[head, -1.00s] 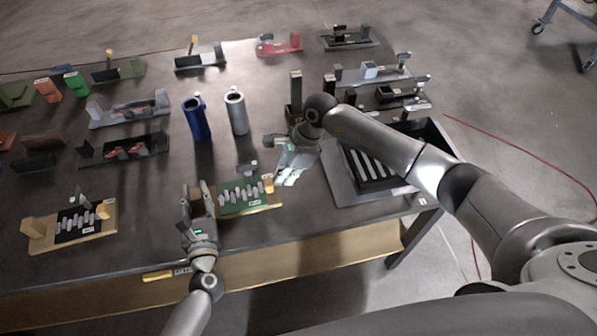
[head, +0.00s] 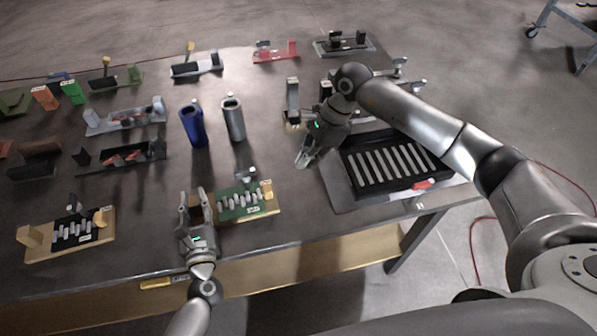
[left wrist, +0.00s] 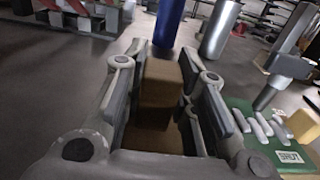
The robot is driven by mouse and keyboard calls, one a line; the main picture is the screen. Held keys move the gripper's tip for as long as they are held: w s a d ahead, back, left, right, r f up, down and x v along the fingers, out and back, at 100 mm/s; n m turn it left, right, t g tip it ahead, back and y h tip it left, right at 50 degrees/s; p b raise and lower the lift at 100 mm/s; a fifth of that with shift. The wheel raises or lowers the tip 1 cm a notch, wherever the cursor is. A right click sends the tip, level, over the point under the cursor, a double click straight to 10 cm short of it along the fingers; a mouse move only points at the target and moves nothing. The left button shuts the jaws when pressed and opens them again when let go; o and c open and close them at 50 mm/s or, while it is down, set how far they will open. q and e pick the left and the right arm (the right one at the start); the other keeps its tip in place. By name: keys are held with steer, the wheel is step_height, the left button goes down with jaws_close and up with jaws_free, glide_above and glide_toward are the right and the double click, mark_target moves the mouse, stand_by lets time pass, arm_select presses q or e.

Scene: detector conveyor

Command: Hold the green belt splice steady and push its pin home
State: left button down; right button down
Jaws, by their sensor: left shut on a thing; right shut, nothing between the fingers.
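The green belt splice (head: 240,204) sits on a wooden base near the table's front edge, with several grey teeth in a row. A grey upright piece (head: 249,176) stands at its back edge; I cannot tell how deep the pin sits. My left gripper (head: 194,201) is shut on the brown block at the splice's left end. The left wrist view shows this block (left wrist: 161,88) between the fingers and the green plate (left wrist: 262,140) to the right. My right gripper (head: 304,159) is shut and empty, apart from the splice, to its upper right.
A similar black splice (head: 75,232) on a wooden base is at the left. A blue cylinder (head: 193,127) and a grey cylinder (head: 233,120) stand behind the green splice. A black slotted tray (head: 430,183) lies at the right. Several fixtures fill the back.

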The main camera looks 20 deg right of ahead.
steer(key=shift+v, duration=1.25)
arm_select(q)
steer(key=shift+a, duration=0.1)
steer(key=c, duration=1.1)
jaws_free()
